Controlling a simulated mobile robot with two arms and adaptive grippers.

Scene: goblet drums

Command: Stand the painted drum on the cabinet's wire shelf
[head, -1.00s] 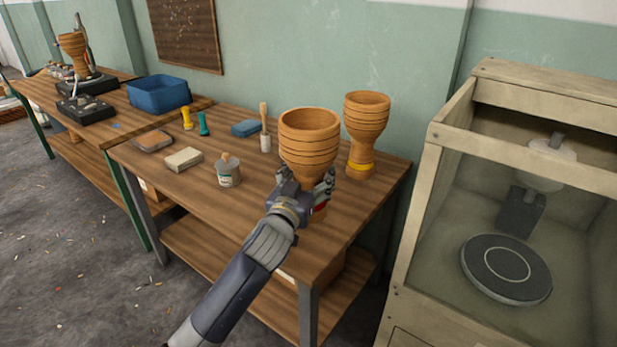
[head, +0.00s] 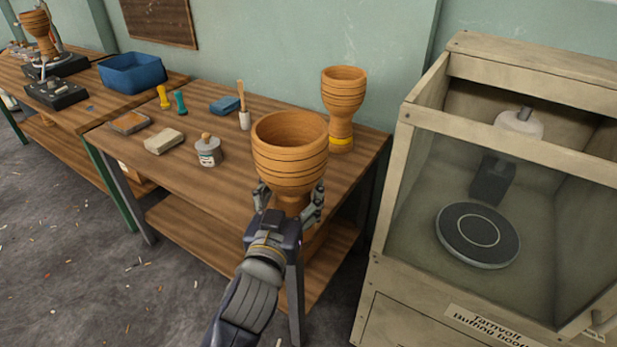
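A wooden goblet drum (head: 290,150) with dark grooves stands upright in my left gripper (head: 289,203). The fingers close around its narrow stem, below the wide bowl. It appears held over the workbench's front right corner; its base is hidden behind the hand. A second, similar drum (head: 342,100) with a yellow band stands upright on the workbench (head: 190,185), behind the held one. My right gripper is not in view. No wire shelf shows in this view.
A glass-fronted booth (head: 405,190) with a buffing disc (head: 478,236) stands on the right. The workbench holds a jar (head: 208,152), a brush (head: 243,110), a pale block (head: 164,141) and a blue sponge (head: 224,105). A blue bin (head: 132,73) is farther left.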

